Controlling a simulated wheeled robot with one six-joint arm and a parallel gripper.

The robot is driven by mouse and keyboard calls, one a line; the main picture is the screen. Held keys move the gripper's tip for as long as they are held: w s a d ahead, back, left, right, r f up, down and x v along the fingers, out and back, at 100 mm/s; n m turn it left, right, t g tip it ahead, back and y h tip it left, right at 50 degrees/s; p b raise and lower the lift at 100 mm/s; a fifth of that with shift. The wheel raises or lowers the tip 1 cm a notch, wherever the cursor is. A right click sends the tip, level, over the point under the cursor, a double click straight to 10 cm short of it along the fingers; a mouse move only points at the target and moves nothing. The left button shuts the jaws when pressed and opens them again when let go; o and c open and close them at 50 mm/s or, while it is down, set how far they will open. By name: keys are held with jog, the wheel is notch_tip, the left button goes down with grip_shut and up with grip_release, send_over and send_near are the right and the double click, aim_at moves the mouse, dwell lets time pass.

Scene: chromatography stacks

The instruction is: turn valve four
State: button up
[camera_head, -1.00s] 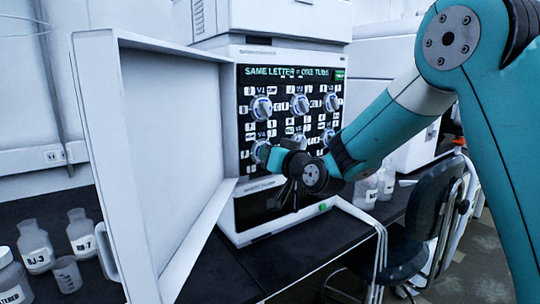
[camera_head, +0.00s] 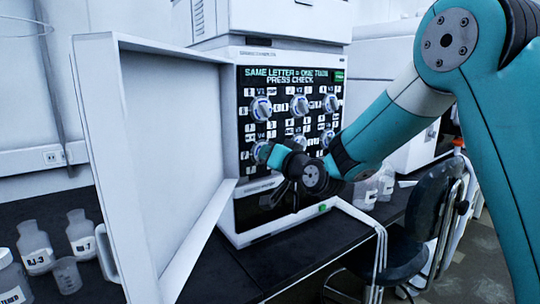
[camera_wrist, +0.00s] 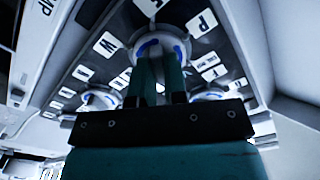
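Valve four, V4 (camera_head: 261,152), is a round pale dial at the lower left of the black valve panel (camera_head: 247,75). My gripper (camera_head: 269,154) is right at it and covers its right part. In the wrist view my gripper's two fingers (camera_wrist: 160,60) reach up to a round blue-ringed knob (camera_wrist: 178,41). A narrow gap shows between the fingers, and their tips overlap the knob. I cannot tell if they press on it. The panel display (camera_head: 287,75) reads "SAME LETTER = ONE TUBE" and "PRESS CHECK".
Several other dials, such as V1 (camera_head: 261,108), sit on the panel close to my gripper. An open white door (camera_head: 165,150) stands left of it. Bottles (camera_head: 35,245) stand on the dark bench at left. A chair (camera_head: 425,220) is at right.

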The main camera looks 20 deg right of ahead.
jog(key=o, duration=0.4)
jog(key=shift+o, duration=0.2)
jog(key=b+v, duration=0.5)
jog(key=v, duration=1.2)
jog(key=shift+s+b, duration=0.15)
jog(key=shift+b, duration=0.15)
